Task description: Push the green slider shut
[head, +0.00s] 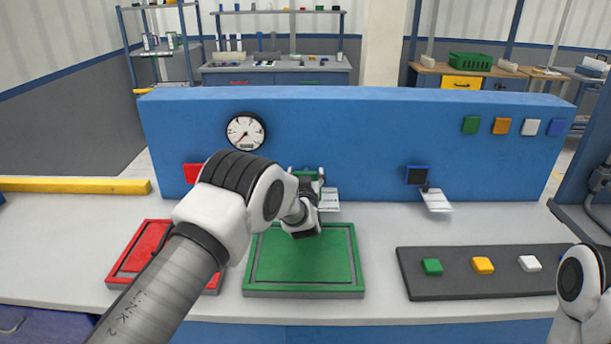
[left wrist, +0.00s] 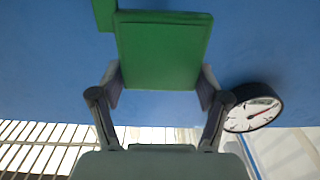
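The green slider (left wrist: 163,50) fills the upper middle of the left wrist view, in front of the blue wall panel. In the head view a bit of it (head: 306,173) shows on the panel above the green tray, mostly hidden by my left arm. My left gripper (head: 307,207) is at the panel. In the left wrist view its two fingers (left wrist: 160,85) lie along both sides of the slider and appear to touch its edges. How far the slider has travelled is hidden. My right gripper is out of view; only part of my right arm shows at the lower right.
A gauge (head: 245,131) is on the panel left of the slider. A red tray (head: 128,262) and a green tray (head: 302,288) lie on the table. A dark strip (head: 455,286) with coloured buttons lies at the right. The table between is clear.

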